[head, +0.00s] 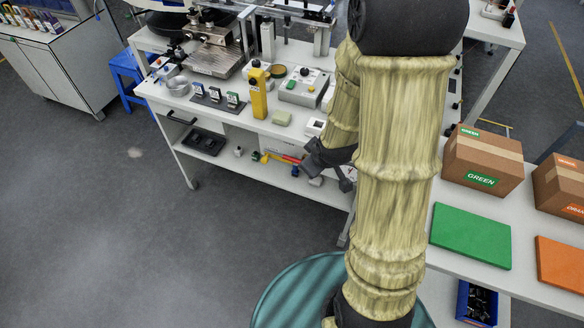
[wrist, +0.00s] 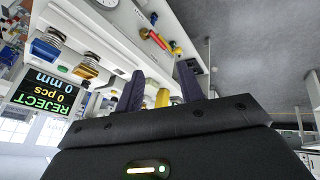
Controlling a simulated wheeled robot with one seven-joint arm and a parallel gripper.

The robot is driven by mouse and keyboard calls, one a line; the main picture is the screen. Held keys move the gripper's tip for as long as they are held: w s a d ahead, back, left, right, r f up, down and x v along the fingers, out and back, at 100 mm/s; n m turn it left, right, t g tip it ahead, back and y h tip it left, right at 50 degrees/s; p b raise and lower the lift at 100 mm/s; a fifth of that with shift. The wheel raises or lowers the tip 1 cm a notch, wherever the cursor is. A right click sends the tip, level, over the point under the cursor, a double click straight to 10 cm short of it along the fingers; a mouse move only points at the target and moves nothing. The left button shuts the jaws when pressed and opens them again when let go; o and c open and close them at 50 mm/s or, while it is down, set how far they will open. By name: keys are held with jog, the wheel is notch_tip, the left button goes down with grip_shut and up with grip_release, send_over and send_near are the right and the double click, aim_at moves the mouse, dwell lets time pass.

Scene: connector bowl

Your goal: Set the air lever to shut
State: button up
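The air lever (head: 288,159) is a small red handle beside yellow and green fittings, low at the front of the workbench, below its top. It lies roughly flat and sideways in the head view. The red lever also shows in the wrist view (wrist: 157,40), beyond my fingers, near the top. My gripper (head: 328,176) is just right of and below the lever in the head view, partly hidden by my arm. In the wrist view its two dark fingers (wrist: 160,68) stand apart, with nothing held. The fingers look clear of the lever.
A round gauge (wrist: 105,3) shows in the wrist view. The bench top holds a yellow post (head: 258,92) and a grey button box (head: 303,87). A black tray (head: 204,141) lies on the lower shelf. Cardboard boxes (head: 483,158) stand right. Floor is open at front left.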

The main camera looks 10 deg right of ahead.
notch_tip(320, 180, down, 22)
jog(key=w+d+n+t+y+b, duration=0.1)
jog(key=w+n+t+y+b, duration=0.1)
jog(key=n+t+b, duration=0.8)
jog(key=shift+w+f+n+y+b, duration=0.25)
jog(key=shift+n+y+b, duration=0.15)
jog(key=shift+n+b, duration=0.7)
jog(key=shift+b, duration=0.3)
jog(key=b, duration=0.4)
send_near(294, 159)
jog(key=a+f+x, duration=0.1)
jog(key=x, duration=0.9)
jog(key=shift+s+r, duration=0.15)
jog(key=shift+s, duration=0.1)
